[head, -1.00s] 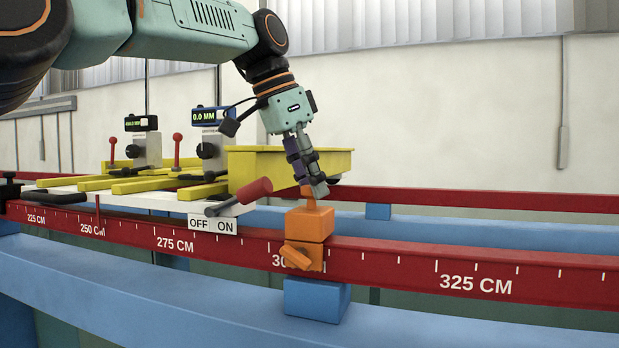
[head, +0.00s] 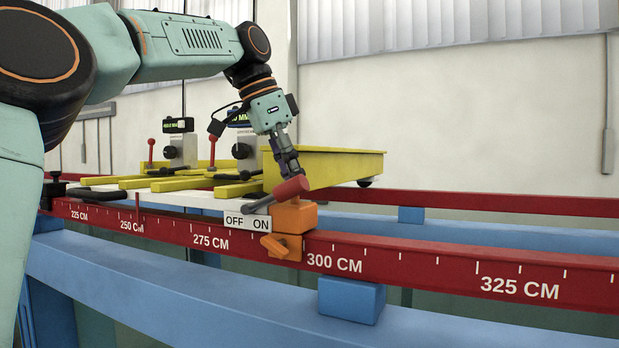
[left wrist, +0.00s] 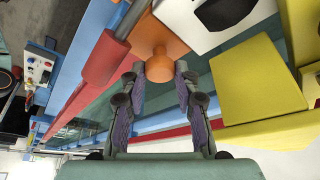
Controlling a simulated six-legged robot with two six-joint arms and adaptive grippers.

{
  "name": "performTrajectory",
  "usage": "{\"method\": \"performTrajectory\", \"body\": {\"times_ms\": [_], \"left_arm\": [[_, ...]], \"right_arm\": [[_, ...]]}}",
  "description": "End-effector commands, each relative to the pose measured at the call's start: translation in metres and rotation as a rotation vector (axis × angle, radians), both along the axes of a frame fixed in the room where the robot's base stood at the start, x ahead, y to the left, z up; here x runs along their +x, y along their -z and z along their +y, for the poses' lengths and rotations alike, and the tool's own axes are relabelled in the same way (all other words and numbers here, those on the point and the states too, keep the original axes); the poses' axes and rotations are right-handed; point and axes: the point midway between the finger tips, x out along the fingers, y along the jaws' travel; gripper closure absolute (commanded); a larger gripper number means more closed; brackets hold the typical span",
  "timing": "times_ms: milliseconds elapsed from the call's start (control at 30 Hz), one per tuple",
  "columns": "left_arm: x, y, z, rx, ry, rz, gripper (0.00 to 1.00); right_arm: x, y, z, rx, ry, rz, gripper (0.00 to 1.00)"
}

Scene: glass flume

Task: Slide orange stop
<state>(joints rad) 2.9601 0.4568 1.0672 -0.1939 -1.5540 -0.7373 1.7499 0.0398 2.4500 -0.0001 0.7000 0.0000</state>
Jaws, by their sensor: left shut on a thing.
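The orange stop (head: 293,218) sits on the red rail (head: 420,263) just left of the 300 CM mark, with an orange clamp lever on its front face. In the head view it stands right beside the carriage's OFF/ON plate (head: 247,222); I cannot tell whether they touch. My left gripper (head: 291,173) reaches down from above and is shut on the stop's knob. In the left wrist view the fingertips (left wrist: 159,72) pinch the orange knob (left wrist: 159,66). In the head view the red lever handle (head: 291,188) partly hides the fingertips and knob. My right gripper is not in view.
The white carriage carries yellow bars and a yellow tray (head: 335,168), close behind my gripper. Two gauges and red-knobbed levers stand to the left. A blue block (head: 351,300) lies below the rail. The rail right of the stop is clear.

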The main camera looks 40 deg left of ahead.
Motion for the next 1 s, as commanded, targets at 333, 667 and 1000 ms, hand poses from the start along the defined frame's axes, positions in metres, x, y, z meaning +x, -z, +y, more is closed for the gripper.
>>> {"method": "performTrajectory", "body": {"times_ms": [333, 667, 1000], "left_arm": [[0.000, -0.002, 0.000, 0.004, -0.001, -0.005, 0.57], [0.000, -0.001, 0.000, 0.003, -0.001, -0.001, 0.47], [-0.009, -0.028, 0.006, 0.004, -0.003, -0.003, 0.47]], "right_arm": [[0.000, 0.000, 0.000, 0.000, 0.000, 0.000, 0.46], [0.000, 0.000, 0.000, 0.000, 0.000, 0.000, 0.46], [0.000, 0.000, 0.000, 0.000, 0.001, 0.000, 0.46]]}}
